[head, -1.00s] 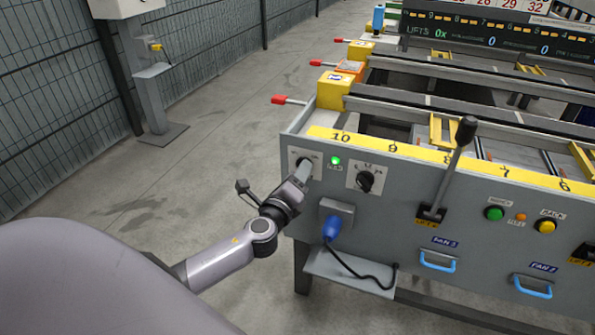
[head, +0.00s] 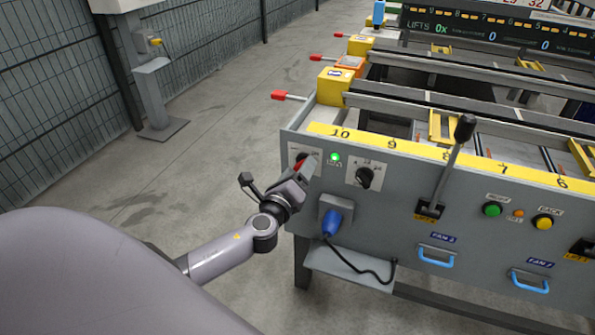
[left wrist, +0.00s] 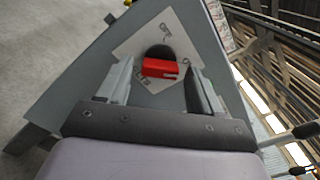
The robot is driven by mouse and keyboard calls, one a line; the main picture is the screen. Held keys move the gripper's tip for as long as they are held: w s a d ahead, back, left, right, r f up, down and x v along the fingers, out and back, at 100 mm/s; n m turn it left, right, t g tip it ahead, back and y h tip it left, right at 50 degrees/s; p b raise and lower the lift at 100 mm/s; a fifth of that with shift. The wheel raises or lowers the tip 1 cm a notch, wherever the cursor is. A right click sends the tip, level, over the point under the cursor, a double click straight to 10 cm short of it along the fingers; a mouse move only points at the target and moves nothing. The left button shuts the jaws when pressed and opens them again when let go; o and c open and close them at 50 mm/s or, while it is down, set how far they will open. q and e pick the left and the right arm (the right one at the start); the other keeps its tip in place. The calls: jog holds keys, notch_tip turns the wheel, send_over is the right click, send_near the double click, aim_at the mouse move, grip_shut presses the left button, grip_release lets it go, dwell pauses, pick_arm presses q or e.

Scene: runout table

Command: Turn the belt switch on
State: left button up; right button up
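The belt switch is a rotary knob with a red handle (left wrist: 160,68) on a pale lettered plate (left wrist: 188,45) at the left end of the grey front panel. In the head view its red part (head: 299,166) shows beside my fingertips. A green lamp (head: 335,158) to its right is lit. My left gripper (head: 303,172) is at the switch. In the left wrist view its fingers (left wrist: 160,88) are open, one on each side of the red handle, with small gaps visible. I cannot tell how deep the handle sits between them. My right gripper is not in view.
A second rotary knob (head: 365,177) is right of the lamp. A blue plug (head: 332,222) with a black cable is below. A tall lever (head: 447,170), green button (head: 492,209) and yellow button (head: 543,222) are further right. Open floor (head: 215,150) lies left, before a mesh fence.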

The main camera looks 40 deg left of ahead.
pick_arm(q)
jog(key=shift+s, duration=0.1)
jog(key=v, duration=0.7)
dwell(0.4)
dwell(0.4)
